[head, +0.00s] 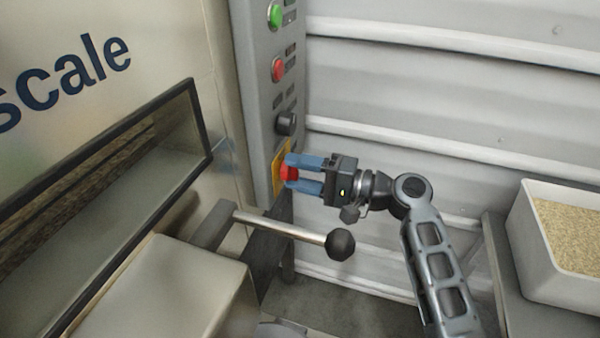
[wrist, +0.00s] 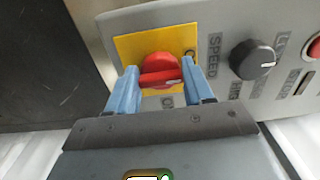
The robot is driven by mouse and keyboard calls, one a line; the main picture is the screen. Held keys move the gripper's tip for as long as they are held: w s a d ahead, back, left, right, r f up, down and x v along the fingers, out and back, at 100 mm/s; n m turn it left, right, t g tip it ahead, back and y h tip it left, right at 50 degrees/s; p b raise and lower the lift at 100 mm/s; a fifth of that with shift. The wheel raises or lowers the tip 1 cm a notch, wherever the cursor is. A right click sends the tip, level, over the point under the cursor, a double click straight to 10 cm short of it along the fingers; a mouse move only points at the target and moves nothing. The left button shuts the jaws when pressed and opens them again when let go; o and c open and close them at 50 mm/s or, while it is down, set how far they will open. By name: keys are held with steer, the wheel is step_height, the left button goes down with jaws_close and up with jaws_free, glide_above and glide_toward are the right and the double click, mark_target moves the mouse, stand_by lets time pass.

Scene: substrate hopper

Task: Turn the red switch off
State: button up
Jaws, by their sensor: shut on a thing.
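The red switch (wrist: 160,72) is a rotary knob on a yellow plate (wrist: 135,48) at the low end of the grey control panel. Its handle bar lies crosswise between my fingers in the wrist view. The switch also shows in the head view (head: 288,173), partly hidden by my fingers. My gripper (head: 290,174) has blue fingers, one on each side of the red knob, and is shut on it. In the wrist view my gripper (wrist: 160,80) has its fingertips at the two ends of the bar.
Above the switch on the panel are a black speed knob (head: 287,123), a red button (head: 278,69) and a green button (head: 274,16). A lever with a black ball (head: 340,244) sticks out just below my gripper. A white bin of grain (head: 535,250) stands at right.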

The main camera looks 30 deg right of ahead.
steer(key=shift+a+r, duration=0.1)
steer(key=shift+a, duration=0.25)
steer(key=o, duration=0.9)
steer(key=shift+o, duration=0.7)
steer(key=shift+d, duration=0.1)
steer(key=shift+d, duration=0.1)
steer(key=shift+s+d, duration=0.25)
steer(key=v, duration=0.7)
